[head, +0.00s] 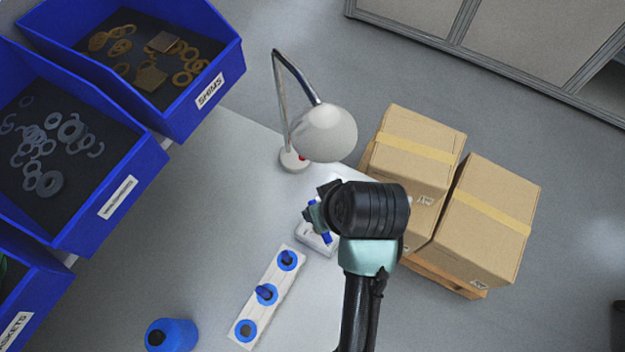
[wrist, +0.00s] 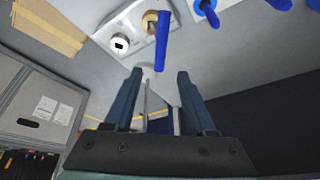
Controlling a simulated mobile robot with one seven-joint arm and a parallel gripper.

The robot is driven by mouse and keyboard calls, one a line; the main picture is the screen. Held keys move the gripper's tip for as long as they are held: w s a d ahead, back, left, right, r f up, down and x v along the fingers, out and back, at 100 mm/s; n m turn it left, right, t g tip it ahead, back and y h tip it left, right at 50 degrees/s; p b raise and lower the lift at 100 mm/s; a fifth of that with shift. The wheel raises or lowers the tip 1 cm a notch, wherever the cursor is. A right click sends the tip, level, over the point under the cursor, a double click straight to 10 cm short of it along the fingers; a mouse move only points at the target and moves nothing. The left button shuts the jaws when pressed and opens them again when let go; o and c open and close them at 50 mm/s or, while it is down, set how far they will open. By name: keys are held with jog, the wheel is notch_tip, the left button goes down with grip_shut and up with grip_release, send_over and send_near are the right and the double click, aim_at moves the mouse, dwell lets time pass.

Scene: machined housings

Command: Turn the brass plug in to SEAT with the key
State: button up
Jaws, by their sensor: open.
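A pale housing (head: 318,243) sits on the grey table, partly hidden by my gripper (head: 313,215). In the wrist view the housing (wrist: 118,28) carries a brass plug (wrist: 149,18) beside a small round dial or window (wrist: 120,43). A blue key (wrist: 162,42) stands at the plug and partly covers it; how deep it sits cannot be told. Its blue also shows in the head view (head: 325,237). My gripper (wrist: 158,88) is open, its fingertips apart and the key's free end near the gap between them. No SEAT mark is readable.
A white rack (head: 276,277) with blue-ringed holders and blue tools stands front left of the housing. A lamp (head: 326,133) stands behind it. Blue bins (head: 135,190) line the left, cardboard boxes (head: 480,220) the right. A blue container (head: 172,335) is at the front.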

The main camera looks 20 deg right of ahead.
jog(key=p+x, duration=0.1)
jog(key=x, duration=1)
jog(key=shift+w, duration=0.15)
jog(key=shift+r, duration=0.1)
grip_shut()
jog(key=shift+a+r+m+p, duration=0.1)
jog(key=shift+r+m+p, duration=0.05)
jog(key=shift+m+p, duration=0.5)
jog(key=shift+m+h+p, duration=0.35)
jog(key=shift+m+h, duration=0.15)
jog(key=shift+m, duration=0.25)
